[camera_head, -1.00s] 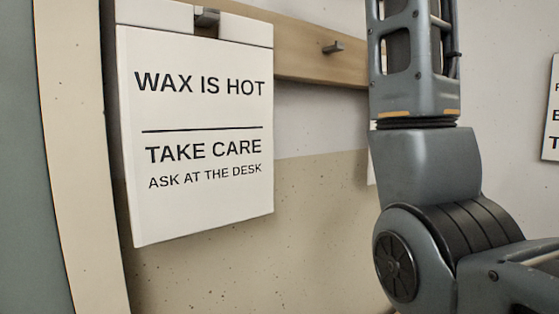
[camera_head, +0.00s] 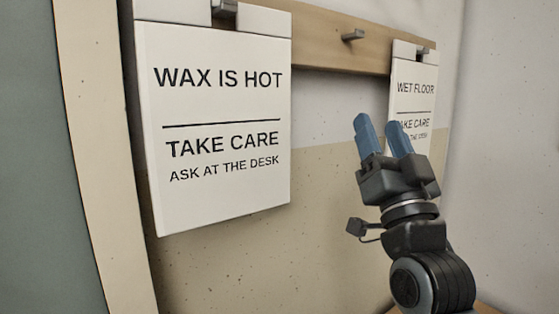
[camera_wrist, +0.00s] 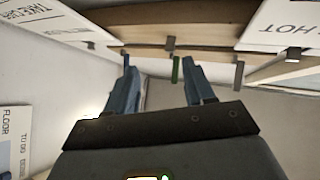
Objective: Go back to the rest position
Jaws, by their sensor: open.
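My gripper (camera_head: 380,128) is in the right half of the head view, pointing up, with its two blue fingers apart and nothing between them. In the wrist view both fingers (camera_wrist: 159,72) are also spread and empty. The gripper appears in front of the lower part of the "WET FLOOR" sign (camera_head: 412,78) and covers some of its text. I cannot tell from the picture how far apart they are. The "WAX IS HOT" sign (camera_head: 217,120) hangs to the left, clear of the gripper.
A wooden rail (camera_head: 320,42) runs along the wall, with an empty metal peg (camera_head: 352,35) between the two signs. In the wrist view, a green peg (camera_wrist: 175,70) shows between the fingers, and another sign (camera_wrist: 14,145) stands at lower left.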

